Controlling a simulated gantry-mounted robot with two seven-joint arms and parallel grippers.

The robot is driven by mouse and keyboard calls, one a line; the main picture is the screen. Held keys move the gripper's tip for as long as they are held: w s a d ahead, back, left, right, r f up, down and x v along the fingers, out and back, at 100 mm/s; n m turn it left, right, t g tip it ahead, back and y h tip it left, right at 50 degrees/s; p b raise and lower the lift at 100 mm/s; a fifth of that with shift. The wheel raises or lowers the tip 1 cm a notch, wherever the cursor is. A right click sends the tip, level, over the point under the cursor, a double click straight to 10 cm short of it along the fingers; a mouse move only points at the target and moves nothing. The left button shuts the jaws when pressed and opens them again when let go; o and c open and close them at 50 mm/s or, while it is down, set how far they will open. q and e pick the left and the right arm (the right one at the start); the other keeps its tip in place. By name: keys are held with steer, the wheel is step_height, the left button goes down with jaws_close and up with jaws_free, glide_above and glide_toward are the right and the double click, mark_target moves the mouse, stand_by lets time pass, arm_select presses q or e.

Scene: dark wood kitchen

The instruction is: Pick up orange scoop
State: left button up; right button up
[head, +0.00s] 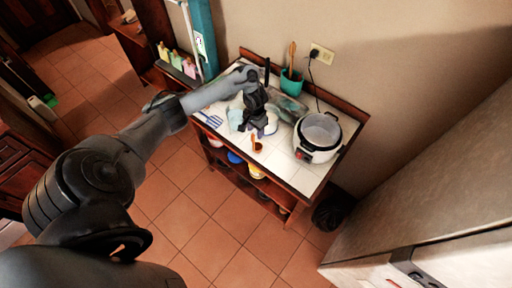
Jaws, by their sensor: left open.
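A small orange scoop (257,147) lies on the white-tiled top of the wooden counter (277,163), near its front edge. My left arm reaches in from the left across the picture. My left gripper (254,131) is open and points down over the counter, just behind the scoop in the picture. No object shows between its fingers, and I cannot tell the exact gap to the scoop. My right gripper is not in view.
A white rice cooker (318,135) stands right of the gripper. A teal pot (291,83) with a wooden spoon is at the back by the wall. A blue slotted utensil (211,120) lies at the left. The front right tiles are clear.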

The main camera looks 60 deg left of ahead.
mark_target(254, 137)
arm_select(q)
steer(key=shift+s+a+f, duration=0.1)
steer(key=shift+s+f, duration=0.05)
steer(key=shift+f, duration=1.2)
steer(key=shift+s+a+f, duration=0.1)
steer(key=shift+s+f, duration=0.05)
steer(key=shift+f, duration=1.2)
jaws_close()
